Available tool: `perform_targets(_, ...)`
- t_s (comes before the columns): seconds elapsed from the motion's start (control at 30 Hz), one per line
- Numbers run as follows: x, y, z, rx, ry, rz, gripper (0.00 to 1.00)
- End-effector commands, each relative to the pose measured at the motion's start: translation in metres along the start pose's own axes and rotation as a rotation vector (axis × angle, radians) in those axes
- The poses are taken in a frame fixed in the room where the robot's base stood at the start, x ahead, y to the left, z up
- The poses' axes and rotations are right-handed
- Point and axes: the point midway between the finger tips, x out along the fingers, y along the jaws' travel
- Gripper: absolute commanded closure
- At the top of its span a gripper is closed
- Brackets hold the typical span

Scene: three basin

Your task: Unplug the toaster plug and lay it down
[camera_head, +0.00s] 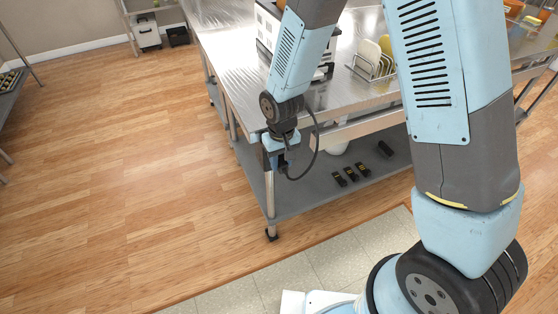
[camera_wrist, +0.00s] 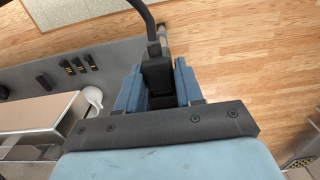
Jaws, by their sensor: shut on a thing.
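My gripper (camera_head: 277,156) hangs low beside the near left corner of the steel table (camera_head: 222,50), below its top. It is shut on a black plug (camera_wrist: 157,75), which sits between the blue fingers in the wrist view. A black cord (camera_head: 316,140) runs from the plug, loops beside my wrist and goes up behind my arm; it also leaves the plug upward in the wrist view (camera_wrist: 145,18). A white and black appliance (camera_head: 266,28) stands on the table, partly hidden by my arm; I cannot tell if it is the toaster. No socket is clearly visible.
Several small black items with yellow marks (camera_head: 351,174) lie on the grey lower shelf (camera_head: 300,196). A rack with plates (camera_head: 372,62) stands on the tabletop. The wooden floor (camera_head: 120,170) at the left is clear. A table leg (camera_head: 270,205) stands just below my gripper in the picture.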

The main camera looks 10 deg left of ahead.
Motion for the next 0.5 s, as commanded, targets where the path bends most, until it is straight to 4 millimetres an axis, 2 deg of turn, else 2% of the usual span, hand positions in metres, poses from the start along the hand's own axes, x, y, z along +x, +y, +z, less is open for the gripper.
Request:
perform_targets(0.03, -0.0002, -0.0008, -0.0002, -0.001, 0.001, -0.001, 0.86)
perform_targets(0.2, -0.0002, -0.001, -0.0003, -0.002, 0.001, -0.001, 1.0)
perform_targets(0.5, -0.0003, -0.0009, 0.0035, -0.002, 0.0, -0.001, 1.0)
